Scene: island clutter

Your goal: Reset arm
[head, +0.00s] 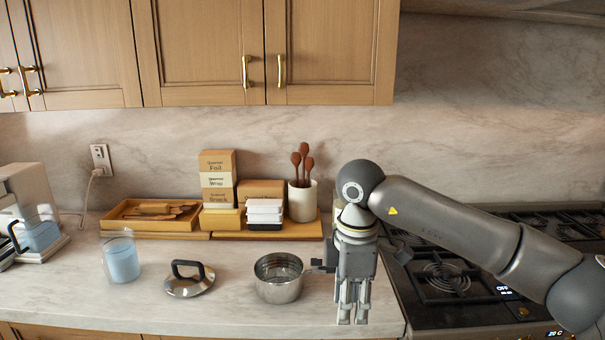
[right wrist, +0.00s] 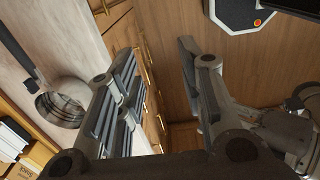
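My right gripper (head: 353,312) hangs with its fingers pointing down near the counter's front edge, just right of a steel pot (head: 279,288). In the right wrist view my right gripper (right wrist: 160,80) has its two fingers apart with nothing between them. The pot also shows in that view (right wrist: 62,108), left of the fingers and outside them. Part of the pot's handle side is hidden behind the gripper in the head view. My left gripper is not in view.
A steel lid (head: 190,287) with a dark handle lies left of the pot. A blue cup (head: 121,262) stands further left. A wooden tray (head: 125,224), boxes (head: 217,178) and a utensil crock (head: 302,203) line the back. A gas stove (head: 440,290) is under my right arm.

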